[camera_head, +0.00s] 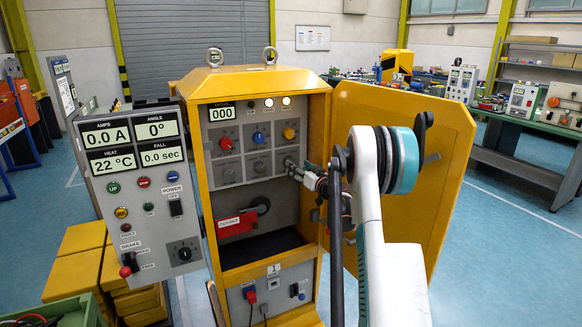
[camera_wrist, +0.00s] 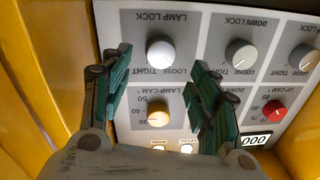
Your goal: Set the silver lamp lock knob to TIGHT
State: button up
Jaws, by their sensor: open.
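The silver lamp lock knob (camera_wrist: 160,53) is on the grey panel, under its upside-down LAMP LOCK label in the wrist view. LOOSE and TIGHT are printed beside it. I cannot tell where its pointer is set. My gripper (camera_wrist: 162,72) is open, with one green-padded finger on each side of the knob's column and a gap to the knob on both sides. In the head view my gripper (camera_head: 294,168) is at the right side of the panel and hides the lamp lock knob.
The yellow lamp cam knob (camera_wrist: 158,116) also lies between my fingers. The silver down lock knob (camera_wrist: 240,53) and a red knob (camera_wrist: 274,112) are to the right. The yellow cabinet's open door (camera_head: 440,150) stands close to my arm. A grey display box (camera_head: 140,200) is at left.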

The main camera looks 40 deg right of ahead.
jog(key=w, duration=0.4)
jog(key=w+d+b, duration=0.1)
jog(key=shift+w, duration=0.4)
jog(key=c, duration=1.1)
